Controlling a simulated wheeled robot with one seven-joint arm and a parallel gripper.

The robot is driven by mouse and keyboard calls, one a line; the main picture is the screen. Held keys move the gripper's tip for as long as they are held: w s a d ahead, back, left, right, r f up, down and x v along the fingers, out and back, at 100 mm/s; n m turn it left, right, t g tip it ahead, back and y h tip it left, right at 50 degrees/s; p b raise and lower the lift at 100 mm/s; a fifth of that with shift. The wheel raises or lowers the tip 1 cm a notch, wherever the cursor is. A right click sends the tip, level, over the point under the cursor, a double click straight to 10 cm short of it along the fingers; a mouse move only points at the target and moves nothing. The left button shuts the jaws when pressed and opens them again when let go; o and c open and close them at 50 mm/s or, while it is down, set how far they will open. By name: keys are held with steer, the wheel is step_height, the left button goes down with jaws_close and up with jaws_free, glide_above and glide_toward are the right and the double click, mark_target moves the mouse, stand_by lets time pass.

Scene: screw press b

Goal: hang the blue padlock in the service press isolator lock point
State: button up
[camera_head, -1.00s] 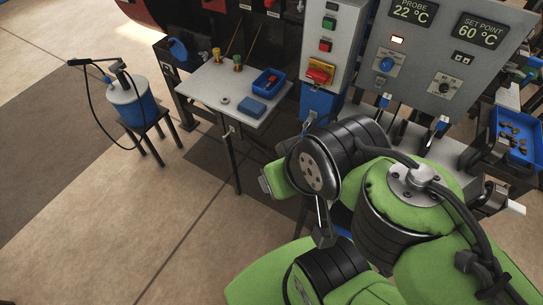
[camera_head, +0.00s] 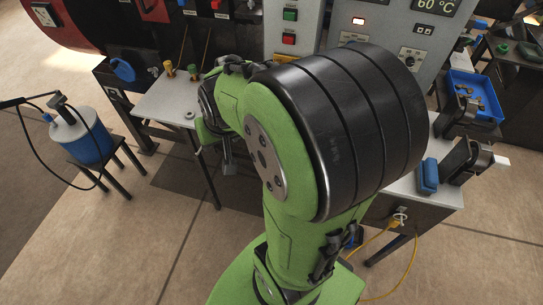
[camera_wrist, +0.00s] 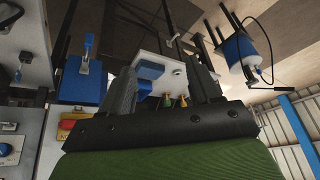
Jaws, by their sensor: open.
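My gripper (camera_wrist: 162,68) is open and empty, its two dark fingers spread wide in the wrist view. The yellow isolator plate (camera_wrist: 68,130) shows at lower left of the wrist view, left of the gripper. Its lock point cannot be made out. I cannot pick out the blue padlock with certainty. In the head view my arm covers the isolator area and the table's right part.
In the head view, a blue drum (camera_head: 82,137) on a stool stands at left. A blue bin (camera_head: 473,95) stands on the right bench. Floor at front left is clear.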

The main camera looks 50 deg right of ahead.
steer(key=s+d+f+m+g+h+b, duration=0.1)
steer(key=d+f+m+b, duration=0.15)
steer(key=d+f, duration=0.8)
steer(key=s+d+f+m+g+h+b, duration=0.15)
steer(key=d+f+m, duration=0.25)
steer(key=d+f, duration=0.7)
steer(key=shift+n+y, duration=0.25)
steer(key=shift+n, duration=0.1)
steer(key=w+d+f, duration=0.1)
steer(key=w+d, duration=0.1)
steer(key=w+d+f, duration=0.1)
steer(key=w+d, duration=0.1)
steer(key=w+d+f+b, duration=0.1)
steer(key=w+d, duration=0.1)
steer(key=shift+w+d+f, duration=0.2)
steer(key=shift+w+d, duration=0.1)
steer(key=shift+f, duration=0.4)
jaws_close()
steer(key=shift+c, duration=0.3)
jaws_free()
steer(key=shift+r, duration=0.1)
